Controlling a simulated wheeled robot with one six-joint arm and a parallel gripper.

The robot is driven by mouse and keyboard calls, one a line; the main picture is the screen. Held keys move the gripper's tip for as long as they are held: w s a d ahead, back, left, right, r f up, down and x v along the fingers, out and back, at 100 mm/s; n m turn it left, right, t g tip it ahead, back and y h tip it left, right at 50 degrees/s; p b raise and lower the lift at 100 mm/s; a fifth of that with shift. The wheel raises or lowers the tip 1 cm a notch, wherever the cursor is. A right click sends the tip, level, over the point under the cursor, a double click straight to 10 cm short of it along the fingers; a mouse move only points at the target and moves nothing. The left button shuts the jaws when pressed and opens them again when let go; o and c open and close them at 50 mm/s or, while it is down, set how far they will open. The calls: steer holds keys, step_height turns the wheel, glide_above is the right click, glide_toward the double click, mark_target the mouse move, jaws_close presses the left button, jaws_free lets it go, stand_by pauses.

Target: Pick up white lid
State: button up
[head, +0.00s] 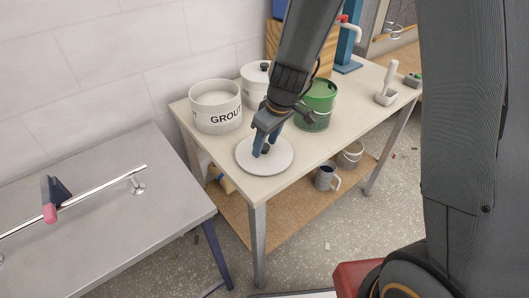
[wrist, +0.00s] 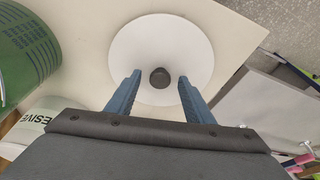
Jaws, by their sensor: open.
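The white lid (head: 247,165) is a round disc lying flat on the cream table, near its front left corner. My gripper (head: 262,150) points down over the lid. In the wrist view my gripper (wrist: 159,80) is open, with one blue finger on each side of the knob and a gap to it on both sides. The fingertips cover part of the lid; I cannot tell whether they touch it.
A white GROUT bucket (head: 215,106), a white lidded pot (head: 255,84) and a green can (head: 318,104) stand behind the lid. A grey table (head: 110,215) with a chrome bar (head: 100,190) is at left. A mug (head: 326,177) sits on the lower shelf (head: 285,215).

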steer(key=shift+c, duration=0.5)
steer(key=c, duration=1)
steer(key=shift+r, duration=0.1)
steer(key=shift+c, duration=0.2)
